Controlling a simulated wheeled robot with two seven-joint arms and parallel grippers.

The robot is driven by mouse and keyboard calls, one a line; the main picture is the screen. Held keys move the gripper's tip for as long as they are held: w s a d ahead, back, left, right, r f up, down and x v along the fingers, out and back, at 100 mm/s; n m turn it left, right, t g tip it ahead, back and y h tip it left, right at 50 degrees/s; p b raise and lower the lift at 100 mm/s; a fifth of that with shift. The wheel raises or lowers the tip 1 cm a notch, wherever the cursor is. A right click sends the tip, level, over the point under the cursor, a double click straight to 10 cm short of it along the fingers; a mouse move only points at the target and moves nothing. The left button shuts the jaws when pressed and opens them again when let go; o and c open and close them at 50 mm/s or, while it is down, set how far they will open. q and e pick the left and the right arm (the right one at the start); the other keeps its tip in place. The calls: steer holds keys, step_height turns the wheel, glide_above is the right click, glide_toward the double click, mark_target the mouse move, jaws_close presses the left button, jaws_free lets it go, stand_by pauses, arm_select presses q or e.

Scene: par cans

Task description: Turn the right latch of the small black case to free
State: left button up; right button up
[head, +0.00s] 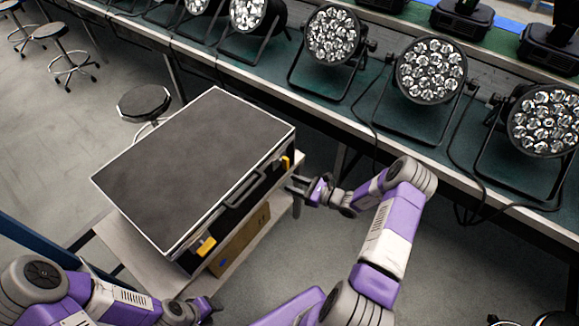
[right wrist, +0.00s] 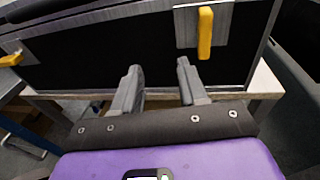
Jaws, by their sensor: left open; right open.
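The black case (head: 195,165), with silver edges and a closed lid, lies on a small table. Its front carries a handle (head: 246,190) between two yellow latches. The right latch (head: 285,163) stands upright on its metal plate; it also shows in the right wrist view (right wrist: 205,33). The left latch (head: 206,245) looks turned sideways; its end shows at the wrist view's left edge (right wrist: 11,60). My right gripper (head: 296,187) is open and empty in front of the case, its fingers (right wrist: 158,82) below the right latch, apart from it. My left gripper (head: 213,306) is open near the case's near corner.
The pale small table (head: 128,252) supports the case, with a brown box (head: 235,240) underneath. A long bench with several par cans (head: 431,70) and loose cables runs behind and to the right. A round stool (head: 144,102) stands behind the case.

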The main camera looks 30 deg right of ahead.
mark_target(286, 163)
steer(key=w+d+r+m+t+h, duration=0.2)
steer(key=d, duration=0.3)
steer(key=b+x, duration=0.1)
steer(key=x, duration=0.5)
steer(key=shift+a+f+b, duration=0.15)
steer(key=shift+a+b, duration=0.1)
steer(key=shift+b, duration=0.05)
steer(key=shift+w, duration=0.1)
steer(key=shift+c, duration=0.3)
jaws_close()
